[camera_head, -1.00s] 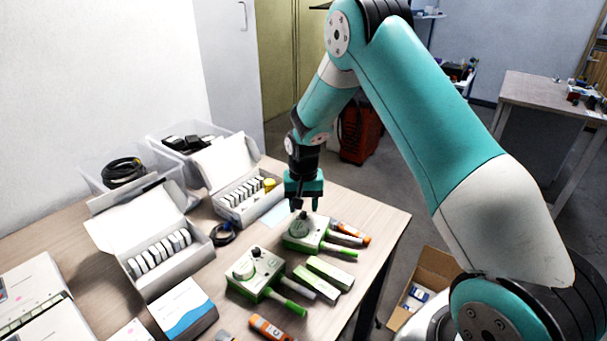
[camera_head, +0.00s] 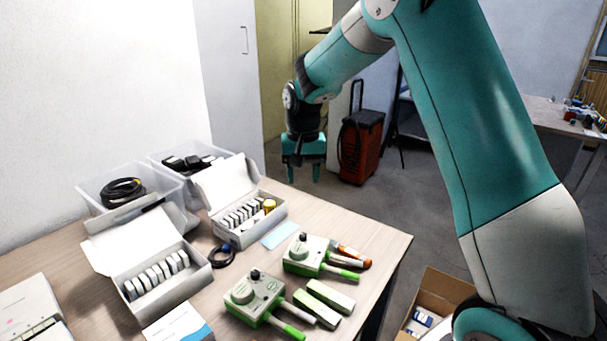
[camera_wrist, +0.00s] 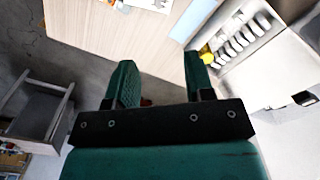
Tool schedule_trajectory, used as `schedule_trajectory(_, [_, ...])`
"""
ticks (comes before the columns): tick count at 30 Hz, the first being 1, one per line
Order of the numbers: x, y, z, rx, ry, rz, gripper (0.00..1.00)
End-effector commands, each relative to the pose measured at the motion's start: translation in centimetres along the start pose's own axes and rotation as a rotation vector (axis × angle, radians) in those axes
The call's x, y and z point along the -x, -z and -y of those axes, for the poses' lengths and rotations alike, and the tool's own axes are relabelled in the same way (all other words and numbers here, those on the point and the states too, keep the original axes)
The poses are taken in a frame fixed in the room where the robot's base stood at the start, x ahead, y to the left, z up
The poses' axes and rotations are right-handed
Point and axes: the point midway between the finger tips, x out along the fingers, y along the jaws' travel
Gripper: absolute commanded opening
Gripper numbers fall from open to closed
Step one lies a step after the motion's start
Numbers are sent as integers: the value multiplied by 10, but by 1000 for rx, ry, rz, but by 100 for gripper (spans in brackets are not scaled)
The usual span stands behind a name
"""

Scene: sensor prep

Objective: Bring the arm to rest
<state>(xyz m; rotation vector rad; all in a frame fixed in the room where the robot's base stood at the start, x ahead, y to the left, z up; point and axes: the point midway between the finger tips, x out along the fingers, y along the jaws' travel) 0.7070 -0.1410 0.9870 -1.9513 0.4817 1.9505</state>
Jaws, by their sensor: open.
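My teal and white arm reaches up and across the right half of the head view. The wooden table (camera_head: 375,245) lies in front of and below the gripper. A green-and-white device (camera_head: 307,253) with a dark knob stands near its right edge, and a second such device (camera_head: 254,297) stands closer to the front.
Two open white boxes of white pieces, a near one (camera_head: 195,275) and a far one (camera_head: 245,235), stand on the table. Clear bins (camera_head: 160,215) stand behind. A red wheeled case (camera_head: 362,148) stands on the floor beyond. A cardboard box (camera_head: 445,290) sits at the right.

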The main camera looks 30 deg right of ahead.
Motion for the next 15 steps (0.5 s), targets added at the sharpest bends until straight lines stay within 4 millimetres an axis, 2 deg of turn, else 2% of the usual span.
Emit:
schedule_trajectory(11, [3, -4, 2, 14, 5, -1, 49])
schedule_trajectory(14, [21, -27, 13, 94, 30, -5, 49])
schedule_trajectory(15, [32, -43, 20, 150, 47, -8, 49])
